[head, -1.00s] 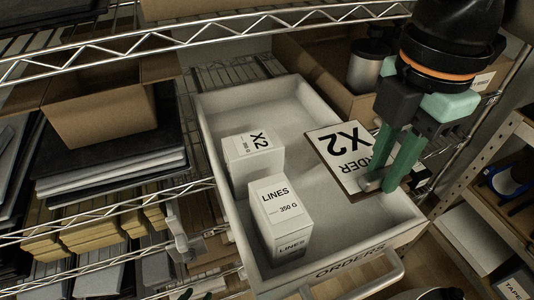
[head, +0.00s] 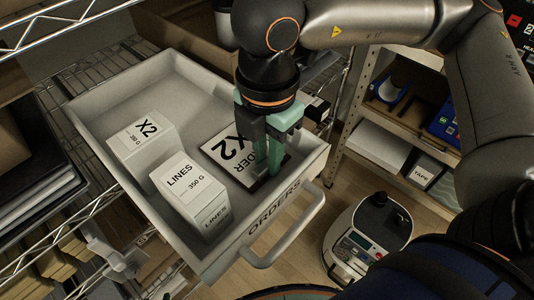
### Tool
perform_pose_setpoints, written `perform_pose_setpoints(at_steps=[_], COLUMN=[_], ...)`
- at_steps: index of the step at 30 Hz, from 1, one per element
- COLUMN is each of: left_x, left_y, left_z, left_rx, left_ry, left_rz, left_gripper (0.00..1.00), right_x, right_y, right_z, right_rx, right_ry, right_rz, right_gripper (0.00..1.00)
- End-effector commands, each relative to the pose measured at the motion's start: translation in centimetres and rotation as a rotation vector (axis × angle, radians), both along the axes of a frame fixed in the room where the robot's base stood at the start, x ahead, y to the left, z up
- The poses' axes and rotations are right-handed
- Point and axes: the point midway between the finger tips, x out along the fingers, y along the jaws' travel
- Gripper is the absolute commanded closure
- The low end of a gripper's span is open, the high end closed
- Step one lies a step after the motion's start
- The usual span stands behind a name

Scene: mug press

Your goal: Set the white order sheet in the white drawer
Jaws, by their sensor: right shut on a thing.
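The white drawer (head: 93,104) is pulled out, with "ORDERS" on its front and a handle (head: 290,240). The white order sheet (head: 223,143), marked "X2 ORDER" on a dark backing, is inside the drawer's walls at the right. My right gripper (head: 268,168) is shut on the sheet's near right edge, coming down from above. The gripper covers part of the sheet. I cannot tell whether the sheet touches the drawer floor. My left gripper is not in view.
Two white boxes, "X2" (head: 142,136) and "LINES" (head: 187,193), stand in the drawer's left part. Wire shelving surrounds the drawer. A side shelf (head: 372,148) stands at right. A device with a keypad (head: 356,243) is on the floor.

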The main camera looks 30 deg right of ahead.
Motion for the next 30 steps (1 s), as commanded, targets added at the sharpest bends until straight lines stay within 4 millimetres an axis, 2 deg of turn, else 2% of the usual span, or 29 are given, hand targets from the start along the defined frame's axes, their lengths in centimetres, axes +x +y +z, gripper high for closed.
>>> perform_pose_setpoints(at_steps=[14, 15, 22, 30], left_x=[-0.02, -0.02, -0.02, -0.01], left_y=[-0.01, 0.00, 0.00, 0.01], left_z=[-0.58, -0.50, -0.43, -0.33], left_rx=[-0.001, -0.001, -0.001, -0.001], left_ry=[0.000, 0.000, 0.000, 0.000], left_rz=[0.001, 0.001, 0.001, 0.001], left_gripper=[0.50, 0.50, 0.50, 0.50], right_x=[0.03, 0.03, 0.01, 0.01], right_y=[0.03, 0.02, 0.03, 0.03], right_z=[-1.01, -0.91, -0.84, -0.77], right_rx=[0.002, 0.001, 0.001, 0.001], right_ry=[-0.002, -0.002, -0.002, -0.002], right_rz=[0.000, 0.000, 0.000, 0.000], right_gripper=[1.00, 0.76, 0.50, 0.48])
